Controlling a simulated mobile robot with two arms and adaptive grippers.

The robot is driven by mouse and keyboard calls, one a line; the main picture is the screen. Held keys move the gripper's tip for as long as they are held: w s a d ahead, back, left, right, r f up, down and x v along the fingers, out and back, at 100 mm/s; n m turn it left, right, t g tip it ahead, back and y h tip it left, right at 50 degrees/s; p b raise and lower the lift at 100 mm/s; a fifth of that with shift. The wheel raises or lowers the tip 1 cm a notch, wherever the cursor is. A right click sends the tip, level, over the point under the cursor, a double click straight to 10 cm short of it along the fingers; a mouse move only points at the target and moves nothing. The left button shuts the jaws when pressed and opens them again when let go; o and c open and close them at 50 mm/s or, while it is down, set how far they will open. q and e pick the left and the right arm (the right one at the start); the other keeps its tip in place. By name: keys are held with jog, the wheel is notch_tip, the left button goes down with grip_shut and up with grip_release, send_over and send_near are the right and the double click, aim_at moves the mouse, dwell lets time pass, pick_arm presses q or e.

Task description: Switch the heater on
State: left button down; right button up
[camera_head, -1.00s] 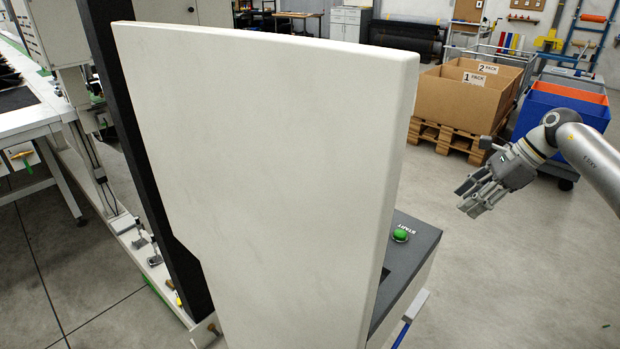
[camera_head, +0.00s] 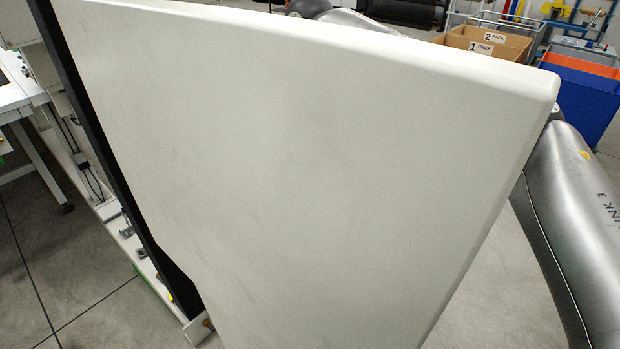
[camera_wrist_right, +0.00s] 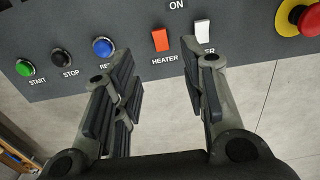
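The heater switch (camera_wrist_right: 161,40) is a red-orange rocker on a dark grey control panel (camera_wrist_right: 130,18), with the label HEATER below it in the right wrist view. My right gripper (camera_wrist_right: 165,85) is open and empty, its fingers spread in front of the panel. The heater switch shows between the two finger sides, a little ahead of the tips. The panel and right gripper are hidden behind a large pale panel (camera_head: 300,170) in the head view. My left gripper is not in view.
A white rocker switch (camera_wrist_right: 202,34) sits right of the heater switch, partly beside a finger. Green START (camera_wrist_right: 25,67), black STOP (camera_wrist_right: 61,57) and blue (camera_wrist_right: 102,47) buttons are to the left. A red emergency stop knob (camera_wrist_right: 307,18) is at the right. Cardboard boxes (camera_head: 483,43) stand behind.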

notch_tip(320, 180, down, 8)
jog(key=shift+r+p, duration=0.2)
jog(key=shift+p, duration=0.1)
jog(key=shift+f, duration=0.6)
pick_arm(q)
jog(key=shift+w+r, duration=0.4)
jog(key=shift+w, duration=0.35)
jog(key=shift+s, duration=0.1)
